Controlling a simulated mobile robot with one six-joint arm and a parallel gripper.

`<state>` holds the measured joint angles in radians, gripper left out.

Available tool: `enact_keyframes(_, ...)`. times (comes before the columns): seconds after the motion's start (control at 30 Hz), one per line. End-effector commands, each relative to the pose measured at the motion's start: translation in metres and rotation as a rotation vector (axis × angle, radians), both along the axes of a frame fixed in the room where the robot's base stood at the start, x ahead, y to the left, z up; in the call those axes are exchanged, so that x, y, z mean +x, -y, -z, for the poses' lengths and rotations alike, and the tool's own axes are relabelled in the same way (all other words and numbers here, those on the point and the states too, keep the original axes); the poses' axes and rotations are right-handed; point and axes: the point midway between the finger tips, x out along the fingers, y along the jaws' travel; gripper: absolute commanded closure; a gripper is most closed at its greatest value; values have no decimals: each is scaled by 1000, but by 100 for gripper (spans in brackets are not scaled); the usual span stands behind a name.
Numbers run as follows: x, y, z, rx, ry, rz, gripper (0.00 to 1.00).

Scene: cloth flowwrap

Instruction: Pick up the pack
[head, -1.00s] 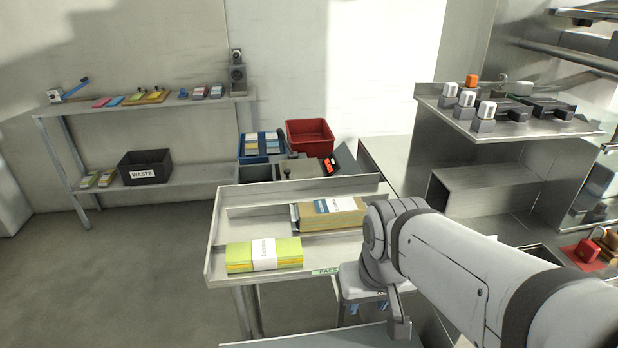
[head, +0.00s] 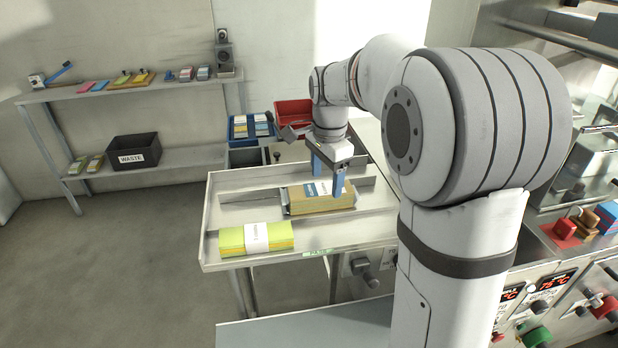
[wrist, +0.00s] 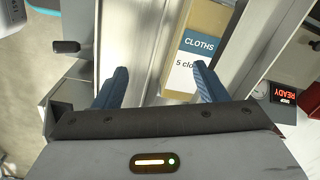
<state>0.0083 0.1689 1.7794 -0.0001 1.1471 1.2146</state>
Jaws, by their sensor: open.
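A tan pack with a white and blue "CLOTHS" label (head: 305,199) lies in a metal channel on the steel table; it also shows in the wrist view (wrist: 208,22). My gripper (head: 328,186) is open and empty, its two blue fingers pointing down at the right part of this pack. In the wrist view my gripper (wrist: 161,76) has its right finger over the label's edge and its left finger over the channel to the left, so it is off-centre. I cannot tell how high it is. A yellow-green pack with a white band (head: 257,238) lies at the table's front.
Rails of the channel (head: 250,194) run beside the tan pack. Behind it stand a blue bin (head: 240,137) with packs and a red bin (head: 292,112). A black WASTE box (head: 134,151) sits on the left shelf.

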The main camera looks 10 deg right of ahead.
Motion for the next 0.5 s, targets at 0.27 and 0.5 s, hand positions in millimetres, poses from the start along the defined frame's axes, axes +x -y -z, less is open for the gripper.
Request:
enact_keyframes(0.27,53,1,8,8,-42,302,35)
enact_keyframes(0.5,59,1,26,8,-49,347,35)
